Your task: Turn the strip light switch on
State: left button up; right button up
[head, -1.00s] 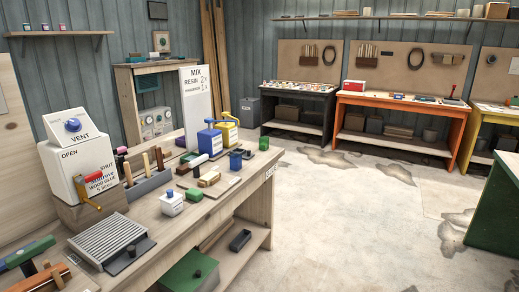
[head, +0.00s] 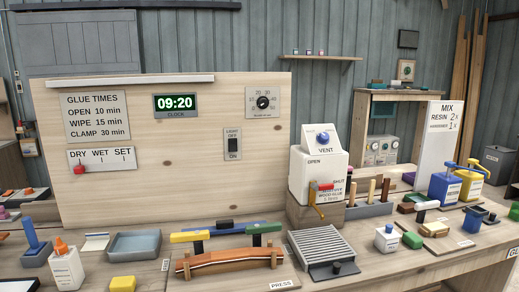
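The light switch (head: 233,146) is a black rocker on a small grey plate on the upright wooden board, right of its middle. The plate reads LIGHT and OFF above the rocker and ON below it. I cannot tell clearly which way the rocker is tipped. A long white strip (head: 130,80), which looks like the strip light, runs along the board's top edge; no glow shows on it. Neither of my grippers is in view.
The bench in front of the board holds a curved orange-brown strip with clamps (head: 228,260), a grey tray (head: 134,245), a white glue bottle (head: 66,266) and a ridged grey plate (head: 320,245). A white glue dispenser (head: 318,170) stands right of the board.

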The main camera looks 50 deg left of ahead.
aim_at(232, 143)
jog(key=u, duration=1.7)
